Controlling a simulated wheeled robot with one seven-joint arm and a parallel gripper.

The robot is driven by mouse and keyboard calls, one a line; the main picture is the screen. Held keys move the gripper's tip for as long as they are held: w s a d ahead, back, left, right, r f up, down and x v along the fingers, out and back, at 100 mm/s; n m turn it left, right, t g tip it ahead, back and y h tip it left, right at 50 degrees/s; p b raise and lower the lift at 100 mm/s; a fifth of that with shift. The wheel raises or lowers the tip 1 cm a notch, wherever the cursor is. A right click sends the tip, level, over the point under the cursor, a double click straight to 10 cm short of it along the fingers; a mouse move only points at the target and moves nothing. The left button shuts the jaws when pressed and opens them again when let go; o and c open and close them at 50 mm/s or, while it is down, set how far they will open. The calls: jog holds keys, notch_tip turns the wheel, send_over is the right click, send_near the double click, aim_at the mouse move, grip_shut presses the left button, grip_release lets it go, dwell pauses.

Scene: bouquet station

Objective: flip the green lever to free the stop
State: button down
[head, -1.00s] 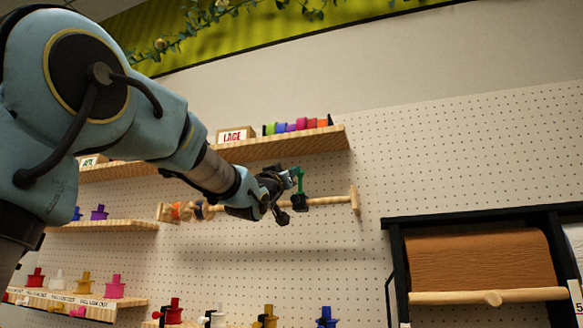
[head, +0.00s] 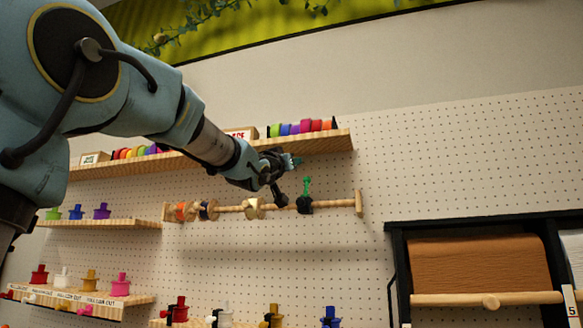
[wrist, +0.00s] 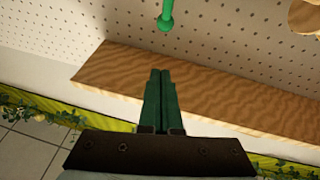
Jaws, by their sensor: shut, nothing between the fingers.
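The green lever (head: 307,187) points up from a black stop (head: 304,205) near the right end of a wooden rod (head: 337,204). The lever's round tip also shows at the top of the wrist view (wrist: 166,22). My gripper (head: 297,161) is above and slightly left of the lever in the head view, apart from it. In the wrist view my gripper's green fingers (wrist: 160,74) are pressed together with nothing between them.
A wooden shelf (head: 330,141) with ribbon spools (head: 303,127) is just above and behind my gripper. Several other pieces sit on the rod to the left. A brown paper roll (head: 480,265) in a black frame stands lower right. The pegboard right of the rod is clear.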

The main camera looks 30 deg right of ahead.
jog(key=r+b+v, duration=0.2)
jog(key=b+v, duration=0.1)
jog(key=v, duration=0.7)
jog(key=shift+s+a+b, duration=0.25)
jog(key=shift+a+b, duration=0.05)
jog(key=shift+b, duration=0.1)
jog(key=shift+r, duration=0.1)
